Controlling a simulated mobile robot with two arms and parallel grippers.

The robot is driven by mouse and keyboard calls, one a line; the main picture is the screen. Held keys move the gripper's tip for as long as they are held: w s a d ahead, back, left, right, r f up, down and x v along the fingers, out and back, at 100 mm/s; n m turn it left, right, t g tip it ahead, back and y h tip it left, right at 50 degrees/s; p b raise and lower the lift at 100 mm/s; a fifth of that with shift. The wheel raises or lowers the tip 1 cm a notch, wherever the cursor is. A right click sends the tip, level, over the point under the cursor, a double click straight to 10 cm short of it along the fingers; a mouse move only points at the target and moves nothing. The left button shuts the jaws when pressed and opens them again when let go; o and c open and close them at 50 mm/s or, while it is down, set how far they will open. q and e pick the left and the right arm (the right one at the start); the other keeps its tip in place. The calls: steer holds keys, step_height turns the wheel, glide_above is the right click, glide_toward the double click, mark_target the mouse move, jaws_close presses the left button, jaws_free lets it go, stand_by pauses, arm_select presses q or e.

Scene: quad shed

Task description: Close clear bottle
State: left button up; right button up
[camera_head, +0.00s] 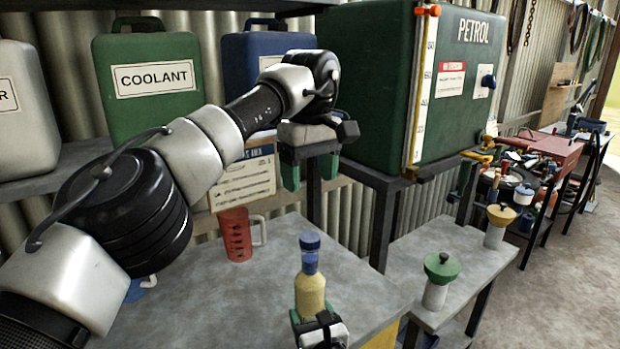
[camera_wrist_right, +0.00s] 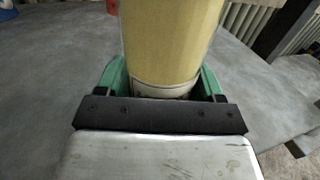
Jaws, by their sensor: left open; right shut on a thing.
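The clear bottle (camera_head: 310,293), filled with pale yellow liquid, stands upright at the front of the grey bench. A blue cap (camera_head: 309,241) sits at the top of its neck; I cannot tell whether it is seated tight. My right gripper (camera_head: 318,322) is shut around the bottle's lower body. In the right wrist view the green fingers (camera_wrist_right: 165,88) press both sides of the yellow bottle (camera_wrist_right: 170,40); its top is out of frame. My left gripper (camera_head: 310,172) is open and empty, fingers pointing down, above and behind the bottle.
A red measuring jug (camera_head: 236,235) stands on the bench (camera_head: 190,310) left of the bottle. The green petrol tank (camera_head: 380,75) is at the back. A lower side bench (camera_head: 450,255) holds a green-topped container (camera_head: 438,285) and a yellow-topped one (camera_head: 497,228). Coolant can (camera_head: 150,80) behind.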

steer(key=o, duration=1.8)
steer(key=shift+s, duration=0.1)
steer(key=v, duration=1)
steer(key=shift+s, duration=0.3)
steer(key=shift+d, duration=0.15)
